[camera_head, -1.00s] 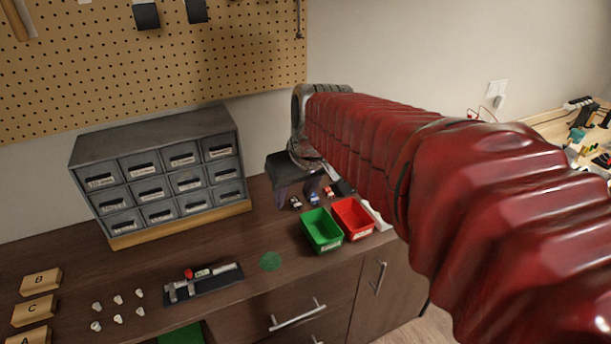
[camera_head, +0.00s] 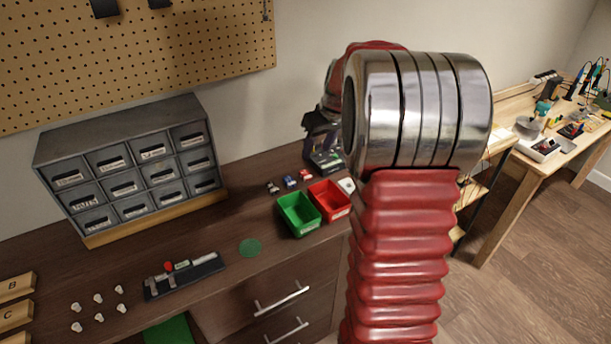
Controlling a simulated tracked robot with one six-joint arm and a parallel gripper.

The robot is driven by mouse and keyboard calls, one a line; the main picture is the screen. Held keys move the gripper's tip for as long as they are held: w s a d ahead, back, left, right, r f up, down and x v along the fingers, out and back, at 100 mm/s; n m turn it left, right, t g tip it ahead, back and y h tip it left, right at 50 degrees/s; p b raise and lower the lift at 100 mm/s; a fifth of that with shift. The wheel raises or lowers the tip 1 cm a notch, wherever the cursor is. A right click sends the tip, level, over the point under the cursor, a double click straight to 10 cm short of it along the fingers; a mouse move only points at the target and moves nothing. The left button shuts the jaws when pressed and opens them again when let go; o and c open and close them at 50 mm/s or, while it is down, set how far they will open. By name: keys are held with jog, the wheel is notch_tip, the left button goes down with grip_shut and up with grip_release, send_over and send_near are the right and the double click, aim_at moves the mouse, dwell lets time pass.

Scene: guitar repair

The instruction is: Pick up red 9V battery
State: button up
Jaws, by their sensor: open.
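A small red battery (camera_head: 305,175) lies on the dark wooden counter, at the right end of a short row behind the red bin. Beside it lie a small blue battery (camera_head: 290,181) and a small dark battery (camera_head: 273,187). My gripper (camera_head: 325,162) is just right of the red battery, pointing down, and is open. It appears apart from the battery, with no object visible in it. My arm hides part of the gripper and the counter behind it.
A green bin (camera_head: 299,214) and a red bin (camera_head: 330,199) stand in front of the batteries. A grey drawer cabinet (camera_head: 130,165) stands to the left. A second workbench (camera_head: 530,165) is at right.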

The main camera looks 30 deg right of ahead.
jog(key=shift+f, duration=0.15)
send_near(306, 174)
jog(key=x, duration=0.2)
jog(key=shift+f, duration=0.3)
jog(key=shift+w+f, duration=0.1)
dwell(0.4)
jog(key=shift+x, duration=2.5)
jog(key=shift+c, duration=0.6)
jog(key=c, duration=0.9)
